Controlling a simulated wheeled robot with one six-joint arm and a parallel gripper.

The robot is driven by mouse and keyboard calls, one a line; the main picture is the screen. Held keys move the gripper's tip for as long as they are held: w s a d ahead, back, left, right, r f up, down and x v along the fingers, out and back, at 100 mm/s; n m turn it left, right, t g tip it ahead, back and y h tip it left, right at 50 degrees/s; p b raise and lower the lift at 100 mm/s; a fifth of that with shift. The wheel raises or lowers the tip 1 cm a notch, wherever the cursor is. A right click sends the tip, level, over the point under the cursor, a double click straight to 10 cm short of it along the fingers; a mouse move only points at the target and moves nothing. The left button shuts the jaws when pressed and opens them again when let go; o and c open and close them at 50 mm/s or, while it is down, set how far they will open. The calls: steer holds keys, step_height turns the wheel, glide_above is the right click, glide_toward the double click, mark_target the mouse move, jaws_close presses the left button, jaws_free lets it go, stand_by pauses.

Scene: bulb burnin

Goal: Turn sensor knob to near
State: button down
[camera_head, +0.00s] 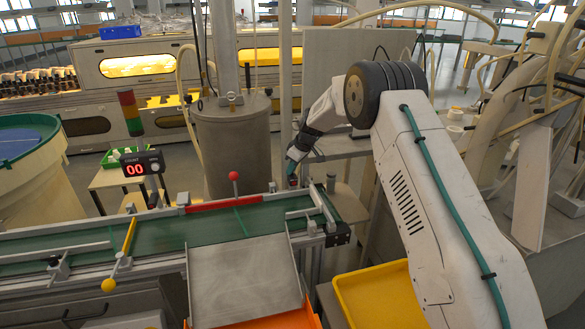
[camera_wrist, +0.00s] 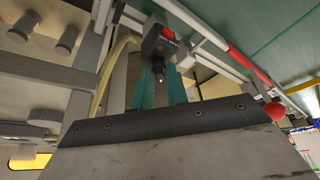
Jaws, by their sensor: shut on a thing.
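The sensor is a small dark grey box (camera_wrist: 152,45) with a red round spot and a small label, mounted by the conveyor's frame in the wrist view. Its black knob (camera_wrist: 158,72) with a pale tip sticks out toward my gripper (camera_wrist: 159,82). The teal fingers are shut on the knob, one on each side. In the head view my gripper (camera_head: 294,160) reaches down at the far right end of the conveyor. The sensor and knob are mostly hidden there, and I cannot read the knob's setting.
The green conveyor (camera_head: 165,230) has a red guide bar (camera_head: 222,204), a red-ball lever (camera_head: 234,177) and a yellow bar (camera_head: 130,236). A metal chute (camera_head: 243,280) slopes to the front, beside a yellow tray (camera_head: 380,298). A counter (camera_head: 141,164) reads 00.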

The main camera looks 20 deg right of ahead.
steer(key=c, duration=1.4)
jaws_free()
steer(key=shift+d+f, duration=0.1)
steer(key=v, duration=0.8)
